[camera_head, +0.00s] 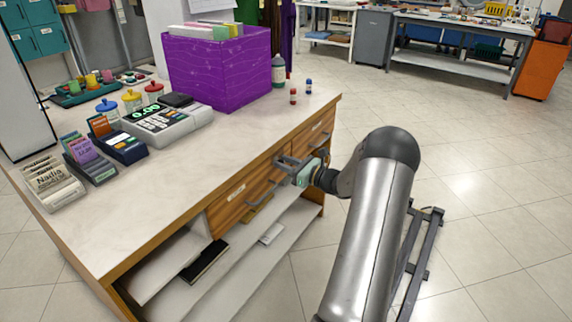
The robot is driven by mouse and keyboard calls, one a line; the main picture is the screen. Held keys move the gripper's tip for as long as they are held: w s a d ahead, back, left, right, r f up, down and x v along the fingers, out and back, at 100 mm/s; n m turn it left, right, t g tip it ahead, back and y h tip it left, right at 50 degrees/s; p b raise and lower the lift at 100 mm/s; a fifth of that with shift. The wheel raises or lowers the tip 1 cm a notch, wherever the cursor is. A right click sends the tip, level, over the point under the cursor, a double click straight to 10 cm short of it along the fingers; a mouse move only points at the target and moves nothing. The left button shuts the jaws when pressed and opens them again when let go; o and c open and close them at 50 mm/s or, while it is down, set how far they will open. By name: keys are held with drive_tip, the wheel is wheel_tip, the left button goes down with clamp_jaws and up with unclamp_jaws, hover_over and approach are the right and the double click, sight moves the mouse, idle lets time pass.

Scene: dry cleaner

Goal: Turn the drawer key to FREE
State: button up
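My gripper (283,162) is at the front of the wooden counter (170,178), close to the drawer fronts near their upper edge. Its fingers are small and dark here, so I cannot tell whether they are open or shut, or whether they touch anything. The left drawer (232,208) has a pale label and a grey bar handle, and looks closed. The right drawer (318,130) also has a label and a grey handle, and looks closed. I cannot make out the drawer key or any FREE marking; the gripper and arm cover part of the drawer fronts.
Open shelves below hold a black folder (205,261). The tiled floor (480,190) at the right is mostly clear.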

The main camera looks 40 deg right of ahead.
clamp_jaws()
drive_tip(key=shift+r+p, duration=0.15)
drive_tip(key=shift+p, duration=0.25)
drive_tip(key=m+p, duration=0.3)
drive_tip(key=m, duration=0.1)
drive_tip(key=m+p, duration=0.8)
drive_tip(key=shift+d, duration=0.25)
drive_tip(key=m+p, duration=0.1)
drive_tip(key=m, duration=0.2)
drive_tip(key=f+m+p, duration=0.1)
drive_tip(key=m+p, duration=0.1)
drive_tip(key=m, duration=0.1)
